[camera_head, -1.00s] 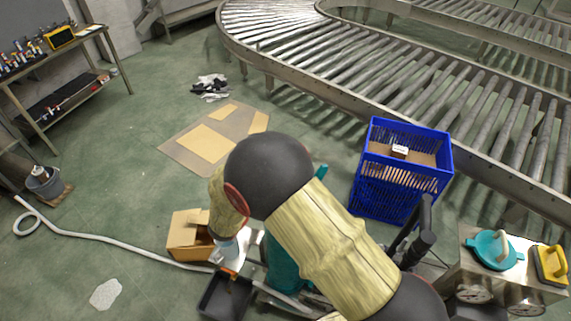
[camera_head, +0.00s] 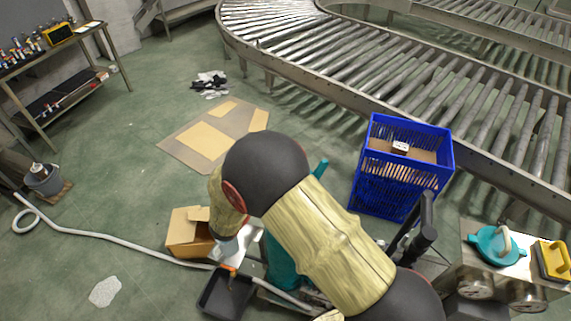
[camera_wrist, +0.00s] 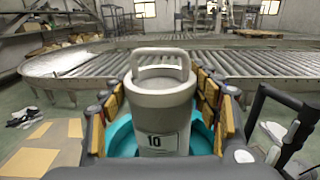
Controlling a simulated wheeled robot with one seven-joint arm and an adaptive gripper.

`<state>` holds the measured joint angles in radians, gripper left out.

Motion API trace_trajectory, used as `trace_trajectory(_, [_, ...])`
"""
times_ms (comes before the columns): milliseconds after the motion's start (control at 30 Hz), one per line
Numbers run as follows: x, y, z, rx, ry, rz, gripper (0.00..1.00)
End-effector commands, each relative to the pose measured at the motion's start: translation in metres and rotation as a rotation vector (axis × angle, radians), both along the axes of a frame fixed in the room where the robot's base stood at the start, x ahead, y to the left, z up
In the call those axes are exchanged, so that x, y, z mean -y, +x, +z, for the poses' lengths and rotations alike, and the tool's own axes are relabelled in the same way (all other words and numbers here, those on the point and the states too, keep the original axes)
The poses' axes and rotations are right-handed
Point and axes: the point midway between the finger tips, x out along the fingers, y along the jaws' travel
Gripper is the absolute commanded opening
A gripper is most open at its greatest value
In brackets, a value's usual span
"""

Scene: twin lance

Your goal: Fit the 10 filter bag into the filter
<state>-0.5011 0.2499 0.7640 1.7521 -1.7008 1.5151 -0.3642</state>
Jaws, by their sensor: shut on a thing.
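The filter bag (camera_wrist: 160,112) is a light grey cylinder with a loop handle on top and a label "10" on its side. My gripper (camera_wrist: 162,88) is shut on it, with padded fingers on its left and right sides. A teal round rim (camera_wrist: 122,138) shows behind and below the bag in the wrist view. I cannot tell whether the bag's lower end is inside it. In the head view, the teal filter body (camera_head: 280,262) stands mostly behind my arm, which hides the bag there.
A teal lid (camera_head: 495,245) and a yellow-handled item (camera_head: 552,262) lie on a metal cart at right. A blue crate (camera_head: 403,168), cardboard box (camera_head: 190,236) and black tray (camera_head: 226,295) stand nearby. A roller conveyor (camera_head: 400,75) curves behind. A hose (camera_head: 115,243) crosses the floor.

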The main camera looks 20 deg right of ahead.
Motion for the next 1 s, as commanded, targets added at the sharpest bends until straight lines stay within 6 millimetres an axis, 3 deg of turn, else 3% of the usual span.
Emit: trace_trajectory(1000, [0.0, 0.0, -0.023, 0.001, 0.0, 0.0, 0.19])
